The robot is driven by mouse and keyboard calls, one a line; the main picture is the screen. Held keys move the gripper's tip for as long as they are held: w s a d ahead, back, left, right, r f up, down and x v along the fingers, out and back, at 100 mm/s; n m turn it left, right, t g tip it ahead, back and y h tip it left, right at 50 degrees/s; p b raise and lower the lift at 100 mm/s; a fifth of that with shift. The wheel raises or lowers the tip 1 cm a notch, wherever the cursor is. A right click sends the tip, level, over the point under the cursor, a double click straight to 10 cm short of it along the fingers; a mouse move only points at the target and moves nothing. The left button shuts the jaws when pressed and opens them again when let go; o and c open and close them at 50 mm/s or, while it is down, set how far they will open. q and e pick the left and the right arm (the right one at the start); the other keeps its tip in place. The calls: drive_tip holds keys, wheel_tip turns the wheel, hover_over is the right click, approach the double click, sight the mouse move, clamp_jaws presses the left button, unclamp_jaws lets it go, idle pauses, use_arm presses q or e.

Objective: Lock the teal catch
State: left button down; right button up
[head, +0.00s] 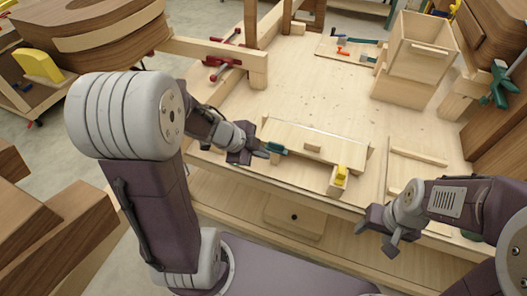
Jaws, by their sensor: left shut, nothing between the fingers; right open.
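The teal catch (276,148) is at the left end of a pale wooden form (325,138) on the workbench. My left gripper (261,150) is shut and empty, with its fingertips right beside the catch. They look to be at or against it, but I cannot tell whether they touch. The gripper partly hides the catch's left side, and I cannot make out its exact position. A yellow catch (340,175) is at the form's front right corner. My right gripper (384,229) is open and empty, in front of the bench's front edge at the right.
A pale wooden box (405,80) stands at the back right of the bench (300,78). Red clamps (224,65) are at the back left. A green clamp (498,86) is at the right edge. The bench behind the form is mostly clear.

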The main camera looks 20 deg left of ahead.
sight(285, 153)
use_arm(q)
drive_tip(key=w+d+f, duration=0.1)
drive_tip(key=w, duration=0.1)
drive_tip(key=w+f+b, duration=0.1)
drive_tip(key=w+f, duration=0.1)
drive_tip(key=w+d+f, duration=0.1)
drive_tip(key=w+f, duration=0.1)
drive_tip(key=shift+w+d+b, duration=0.1)
drive_tip(key=shift+d+b, duration=0.2)
drive_tip(key=shift+w, duration=0.25)
use_arm(e)
wheel_tip(285, 153, down, 2)
drive_tip(key=shift+s+f, duration=0.1)
drive_tip(key=shift+f, duration=0.05)
use_arm(q)
drive_tip(key=shift+d, duration=0.1)
